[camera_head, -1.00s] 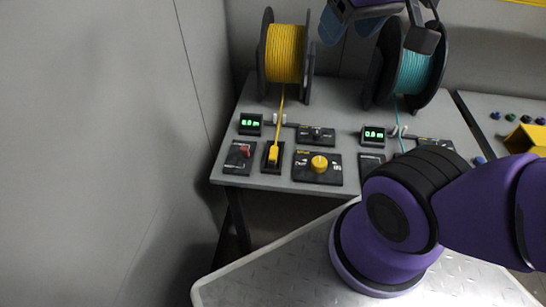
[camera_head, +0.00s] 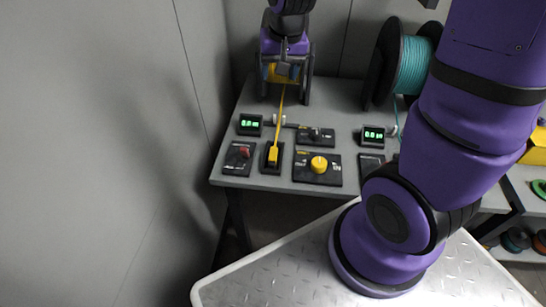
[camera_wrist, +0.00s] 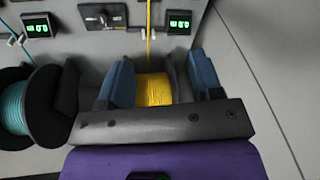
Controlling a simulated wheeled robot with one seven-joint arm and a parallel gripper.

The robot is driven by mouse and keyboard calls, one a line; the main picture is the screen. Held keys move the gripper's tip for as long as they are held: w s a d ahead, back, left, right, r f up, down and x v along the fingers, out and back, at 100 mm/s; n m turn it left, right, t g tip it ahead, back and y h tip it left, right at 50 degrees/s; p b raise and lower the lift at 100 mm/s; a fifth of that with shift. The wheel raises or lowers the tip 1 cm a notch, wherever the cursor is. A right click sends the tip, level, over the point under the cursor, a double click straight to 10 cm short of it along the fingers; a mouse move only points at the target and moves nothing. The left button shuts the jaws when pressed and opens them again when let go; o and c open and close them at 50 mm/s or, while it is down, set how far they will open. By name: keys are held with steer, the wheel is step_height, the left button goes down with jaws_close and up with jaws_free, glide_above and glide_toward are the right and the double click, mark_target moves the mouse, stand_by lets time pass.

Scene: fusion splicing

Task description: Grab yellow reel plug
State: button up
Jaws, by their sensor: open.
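The yellow plug (camera_head: 272,155) stands in a black holder at the front left of the grey table. A yellow cable (camera_head: 280,113) runs from it back to the yellow reel (camera_head: 282,74). My gripper (camera_head: 284,66) is open and empty over the yellow reel, well behind the plug. In the wrist view the yellow reel (camera_wrist: 155,89) shows between the two blue fingers, and the cable (camera_wrist: 150,25) leads off the top edge. The plug is out of the wrist view. Whether the fingers touch the reel I cannot tell.
A teal reel (camera_head: 411,65) stands to the right on the table. A red switch (camera_head: 244,151) and a panel with a yellow knob (camera_head: 318,165) flank the plug. Green displays (camera_head: 250,124) stand behind. A grey wall (camera_head: 110,130) is close on the left.

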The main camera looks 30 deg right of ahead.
steer(key=w+f+m+g, duration=0.15)
steer(key=w+f, duration=0.25)
steer(key=f, duration=0.7)
steer(key=m, duration=0.1)
glide_above(273, 153)
step_height(273, 153, down, 10)
steer(key=shift+m+g, duration=0.25)
steer(key=shift+g, duration=0.1)
steer(key=shift+a+f, duration=0.2)
steer(key=shift+f, duration=3)
steer(key=shift+d+f, duration=0.2)
steer(key=shift+f, duration=2.4)
steer(key=c, duration=1.1)
